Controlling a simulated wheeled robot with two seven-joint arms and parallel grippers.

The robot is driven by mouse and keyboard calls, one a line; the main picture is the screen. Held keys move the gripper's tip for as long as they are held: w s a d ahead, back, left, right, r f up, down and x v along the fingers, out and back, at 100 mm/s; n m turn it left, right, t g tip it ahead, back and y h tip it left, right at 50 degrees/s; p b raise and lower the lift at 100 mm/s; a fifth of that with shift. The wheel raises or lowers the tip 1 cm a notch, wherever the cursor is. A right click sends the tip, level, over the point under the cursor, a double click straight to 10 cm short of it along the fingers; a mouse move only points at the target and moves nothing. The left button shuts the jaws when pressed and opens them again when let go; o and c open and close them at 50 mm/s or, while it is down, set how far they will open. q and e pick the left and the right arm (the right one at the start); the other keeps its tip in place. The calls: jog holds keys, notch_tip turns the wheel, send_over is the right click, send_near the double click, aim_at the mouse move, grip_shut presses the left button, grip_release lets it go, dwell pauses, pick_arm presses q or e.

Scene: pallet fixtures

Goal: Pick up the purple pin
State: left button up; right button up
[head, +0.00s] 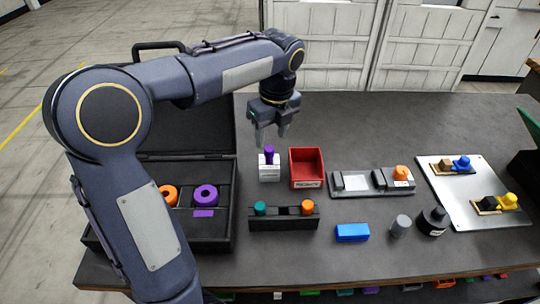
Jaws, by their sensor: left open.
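The purple pin (269,151) stands upright in a small white block (269,172) on the table, left of a red bin. Only its upper part shows above the block. My left gripper (272,138) is above and around the top of the pin in this view, with its fingers pointing down. The fingers are apart and empty. I cannot tell from this one view whether they touch the pin. My right gripper does not show.
The red bin (307,168) stands close to the right of the white block. A dark rack (283,219) with teal and orange pegs is in front. An open black case (219,235) lies left. A fixture (350,184) and metal plate (455,207) are right. The back table is clear.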

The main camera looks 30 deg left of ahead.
aim_at(269, 148)
pick_arm(q)
jog(key=f, duration=0.5)
jog(key=shift+a+f, duration=0.3)
jog(key=shift+a, duration=0.05)
grip_shut()
jog(key=shift+r, duration=0.1)
